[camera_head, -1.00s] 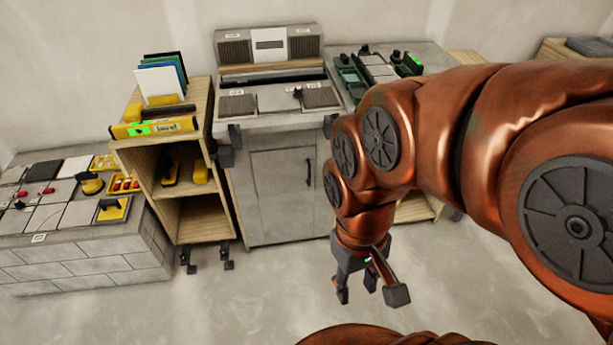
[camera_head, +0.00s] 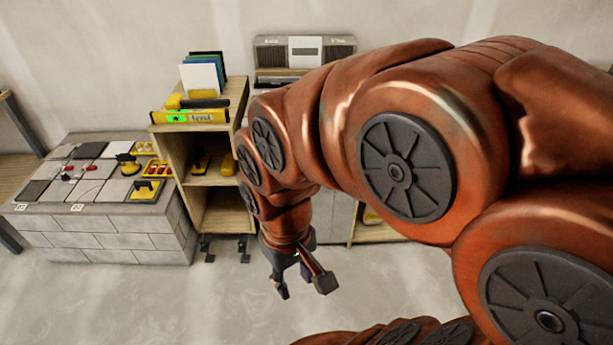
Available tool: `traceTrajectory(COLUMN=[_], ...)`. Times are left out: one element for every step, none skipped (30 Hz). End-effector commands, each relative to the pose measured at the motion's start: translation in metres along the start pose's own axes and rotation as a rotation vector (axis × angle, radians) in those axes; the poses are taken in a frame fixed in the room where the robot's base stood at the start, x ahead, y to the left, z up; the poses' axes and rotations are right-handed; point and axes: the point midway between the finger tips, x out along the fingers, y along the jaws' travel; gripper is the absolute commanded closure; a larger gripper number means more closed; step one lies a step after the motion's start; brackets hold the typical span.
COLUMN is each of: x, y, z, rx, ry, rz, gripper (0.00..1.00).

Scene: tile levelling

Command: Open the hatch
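My gripper (camera_head: 302,284) hangs low over the floor, in front of the grey cabinet (camera_head: 328,215), pointing down. Its fingers are spread apart with nothing between them. The cabinet is mostly hidden behind my copper-coloured arm; only a strip of its front and its grey top unit (camera_head: 305,50) show. A hatch with a dark handle is not visible now; my arm covers that part of the cabinet front.
A wooden shelf (camera_head: 222,215) on castors stands left of the cabinet, with a yellow level (camera_head: 190,117) and upright coloured sheets (camera_head: 203,78). A grey block platform (camera_head: 110,240) with tiles stands further left. The floor (camera_head: 150,310) in front is clear.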

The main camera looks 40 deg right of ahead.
Motion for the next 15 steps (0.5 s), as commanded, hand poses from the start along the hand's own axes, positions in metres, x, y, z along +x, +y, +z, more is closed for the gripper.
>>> traceTrajectory(x=[0.020,0.027,0.037,0.044,0.051,0.060,0.067,0.073,0.082,0.089,0.096,0.104,0.111,0.118,0.125], y=[0.007,0.012,0.019,0.025,0.031,0.039,0.046,0.053,0.062,0.069,0.076,0.087,0.095,0.103,0.114], z=[-0.020,-0.035,-0.054,-0.071,-0.086,-0.107,-0.122,-0.138,-0.157,-0.171,-0.185,-0.203,-0.217,-0.230,-0.248], rx=[0.019,0.031,0.045,0.055,0.065,0.078,0.086,0.095,0.106,0.114,0.122,0.133,0.140,0.148,0.158], ry=[0.030,0.058,0.093,0.127,0.157,0.199,0.229,0.262,0.302,0.330,0.362,0.402,0.433,0.462,0.507], rz=[0.006,0.010,0.016,0.021,0.027,0.033,0.039,0.044,0.050,0.056,0.061,0.067,0.073,0.078,0.086], gripper=[0.61,0.61,0.61,0.61,0.61,0.61,0.61,0.61,0.61,0.61,0.61,0.61,0.61,0.61,0.61])
